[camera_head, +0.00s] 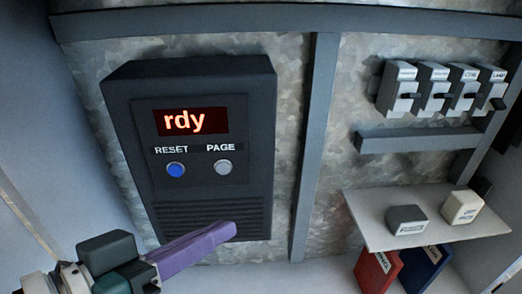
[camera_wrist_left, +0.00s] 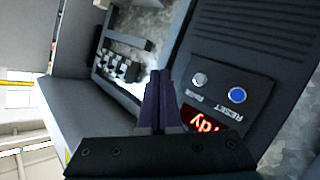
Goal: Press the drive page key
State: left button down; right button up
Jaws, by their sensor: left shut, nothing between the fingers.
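The drive (camera_head: 130,90) is a dark box on the metal back panel, with a red display reading "rdy". Below the display are a blue RESET key (camera_head: 176,169) and a grey PAGE key (camera_head: 223,167). In the left wrist view the PAGE key (camera_wrist_left: 199,80) and RESET key (camera_wrist_left: 237,95) show to the right of the fingers. My left gripper (camera_head: 232,229) is shut and empty, its purple fingers in front of the drive's lower vents, below the PAGE key. In the left wrist view its fingertips (camera_wrist_left: 160,74) point left of the PAGE key. My right gripper is not in view.
Several breakers (camera_head: 434,90) sit in a row at upper right, above a grey rail (camera_head: 415,141). A white shelf (camera_head: 375,215) holds a grey block (camera_head: 407,219) and a cream block (camera_head: 463,207). Red (camera_head: 377,272) and blue (camera_head: 424,266) binders stand beneath. A vertical grey strut (camera_head: 314,150) stands right of the drive.

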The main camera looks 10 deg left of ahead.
aim_at(223, 168)
pick_arm(q)
jog(key=shift+w+a+f, duration=0.2)
jog(key=shift+a+f, duration=0.05)
jog(key=shift+f, duration=0.35)
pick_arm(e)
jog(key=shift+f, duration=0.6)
pick_arm(q)
jog(key=shift+w+a+b, duration=0.3)
jog(key=shift+w+a, duration=0.1)
jog(key=shift+w, duration=1)
jog(key=shift+w+a+b, duration=0.3)
jog(key=shift+w+a, duration=0.1)
jog(key=shift+w, duration=1.05)
jog(key=shift+w+a+b, duration=0.3)
jog(key=shift+w+a, duration=0.1)
jog(key=shift+w, duration=1)
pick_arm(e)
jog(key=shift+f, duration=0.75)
pick_arm(q)
jog(key=shift+w, duration=0.1)
jog(key=shift+w+a, duration=0.1)
jog(key=shift+w, duration=0.2)
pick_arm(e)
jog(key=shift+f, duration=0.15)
